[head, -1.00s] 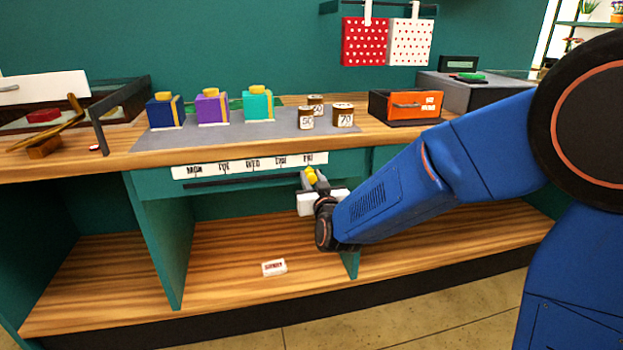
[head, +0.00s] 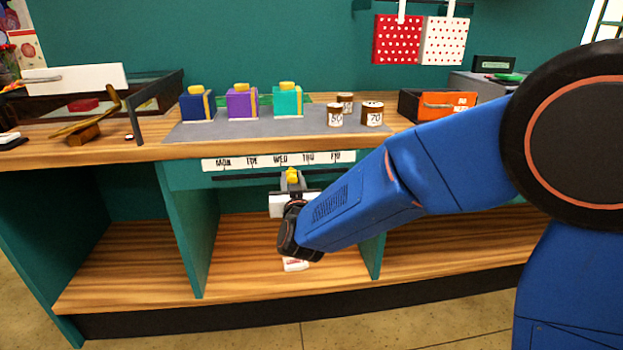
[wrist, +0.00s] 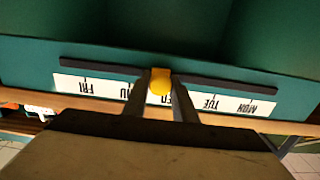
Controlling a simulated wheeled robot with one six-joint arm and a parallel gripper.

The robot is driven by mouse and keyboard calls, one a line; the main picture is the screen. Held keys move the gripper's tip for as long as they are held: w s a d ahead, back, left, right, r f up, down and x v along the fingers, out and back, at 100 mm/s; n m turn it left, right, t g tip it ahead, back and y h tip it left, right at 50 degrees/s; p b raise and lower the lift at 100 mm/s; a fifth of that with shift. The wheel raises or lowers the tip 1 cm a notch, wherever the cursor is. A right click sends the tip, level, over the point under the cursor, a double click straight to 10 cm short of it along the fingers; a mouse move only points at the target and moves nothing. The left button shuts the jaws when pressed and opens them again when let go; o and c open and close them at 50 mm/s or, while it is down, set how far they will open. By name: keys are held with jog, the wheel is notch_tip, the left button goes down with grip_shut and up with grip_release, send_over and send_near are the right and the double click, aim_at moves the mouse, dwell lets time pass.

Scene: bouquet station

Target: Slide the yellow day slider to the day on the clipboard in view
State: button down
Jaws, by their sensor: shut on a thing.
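The yellow day slider (head: 291,175) sits on a dark rail (head: 235,178) under the white day strip (head: 215,165), which reads MON to FRI. My gripper (head: 291,184) is shut on the slider. In the head view the slider is just right of the WED mark, between WED and THU. In the wrist view the strip is upside down. There the slider (wrist: 160,82) is between my gripper's fingers (wrist: 160,98), by the partly hidden WED lettering. I cannot make out a clipboard with a day on it.
Three coloured boxes, including a purple one (head: 241,104), and brown jars (head: 372,115) stand on a grey mat (head: 200,131) above the strip. An orange drawer (head: 447,105) is to their right. A small white card (head: 294,264) lies on the shelf below my gripper.

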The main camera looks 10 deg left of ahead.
jog(key=shift+s+a, duration=0.25)
jog(key=shift+a, duration=0.45)
jog(key=shift+s+a, duration=0.2)
jog(key=shift+a, duration=0.5)
jog(key=c, duration=1.5)
grip_release()
jog(key=shift+s, duration=0.1)
jog(key=v, duration=1.7)
jog(key=shift+s+d, duration=0.1)
